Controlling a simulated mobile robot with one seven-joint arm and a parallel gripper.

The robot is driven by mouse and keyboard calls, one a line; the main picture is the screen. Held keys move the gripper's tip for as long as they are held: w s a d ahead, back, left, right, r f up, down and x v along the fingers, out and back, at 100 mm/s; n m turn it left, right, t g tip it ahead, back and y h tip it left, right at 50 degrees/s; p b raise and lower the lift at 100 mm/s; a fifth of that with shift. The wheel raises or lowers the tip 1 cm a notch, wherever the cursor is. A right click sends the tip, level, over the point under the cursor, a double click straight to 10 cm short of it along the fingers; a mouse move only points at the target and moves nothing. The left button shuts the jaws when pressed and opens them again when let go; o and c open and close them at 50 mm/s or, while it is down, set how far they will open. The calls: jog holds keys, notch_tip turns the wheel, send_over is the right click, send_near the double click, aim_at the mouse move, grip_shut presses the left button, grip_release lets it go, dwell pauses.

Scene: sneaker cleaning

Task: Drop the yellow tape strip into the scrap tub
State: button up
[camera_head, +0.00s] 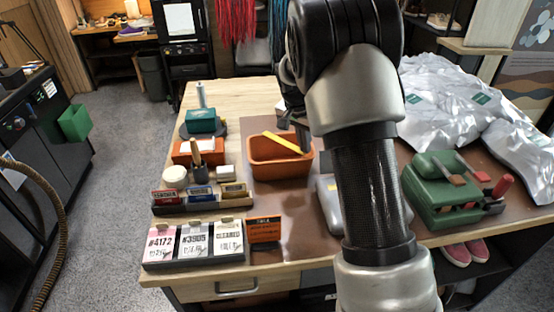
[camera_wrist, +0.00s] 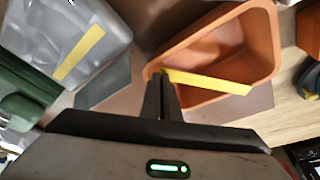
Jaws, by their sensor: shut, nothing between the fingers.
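The yellow tape strip (camera_head: 282,143) is at the orange scrap tub (camera_head: 264,173), slanting across its opening. In the wrist view the strip (camera_wrist: 208,82) runs over the tub's interior, one end by my fingertips. I cannot tell whether it rests fully inside or leans on the rim of the tub (camera_wrist: 272,42). My gripper (camera_wrist: 160,75) is shut and empty, its tips at the strip's near end, over the tub's edge. In the head view my gripper (camera_head: 304,146) is partly hidden by my arm at the tub's right side.
A grey translucent container (camera_wrist: 45,35) with another yellow band lies beside the tub. A green tool caddy (camera_head: 435,190) and silver bags (camera_head: 435,100) are to the right. Label cards (camera_head: 195,243) and small boxes line the left side of the table.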

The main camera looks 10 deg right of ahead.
jog(key=o, duration=0.4)
jog(key=shift+r, duration=0.1)
jog(key=v, duration=1.7)
jog(key=shift+a+r, duration=0.1)
jog(key=shift+s+r, duration=0.1)
jog(key=s+r+n+t+y+p, duration=0.1)
jog(key=s+r+n+p, duration=0.2)
jog(key=s, duration=0.8)
jog(key=s+r+n+t+y+p, duration=0.1)
jog(key=s+r+n, duration=0.3)
jog(key=s, duration=1)
jog(key=s+f+n, duration=0.1)
jog(key=s, duration=0.2)
jog(key=s+a+n+t, duration=0.1)
jog(key=s, duration=0.2)
jog(key=shift+s+f+p, duration=0.15)
jog(key=shift+f+p, duration=0.25)
